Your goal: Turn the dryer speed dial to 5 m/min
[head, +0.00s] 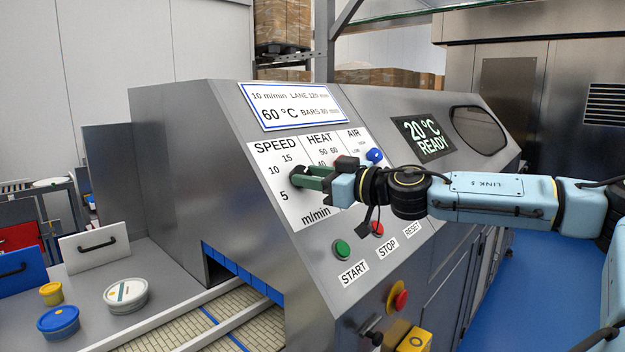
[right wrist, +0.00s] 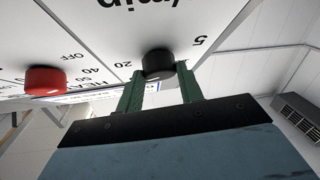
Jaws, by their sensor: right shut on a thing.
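The speed dial (head: 296,178) is a black knob on the dryer's white sloping panel, among the marks 5, 10 and 15. My right gripper (head: 303,178) reaches in from the right, its green fingers shut on the dial. In the right wrist view the black dial (right wrist: 157,62) sits between the two fingertips (right wrist: 160,84), with the marks 5 and 20 on either side. The dial's pointer does not show, so I cannot tell its setting. The display (head: 423,138) reads 20 °C READY. My left gripper is not in view.
A red knob (right wrist: 45,80) is beside the dial, and a blue knob (head: 374,155) sits under AIR. Below are the green start button (head: 341,249), red stop button (head: 377,229) and emergency stop (head: 398,298). An order card (head: 289,105) reads 10 m/min, 60 °C. Tubs (head: 126,294) stand left.

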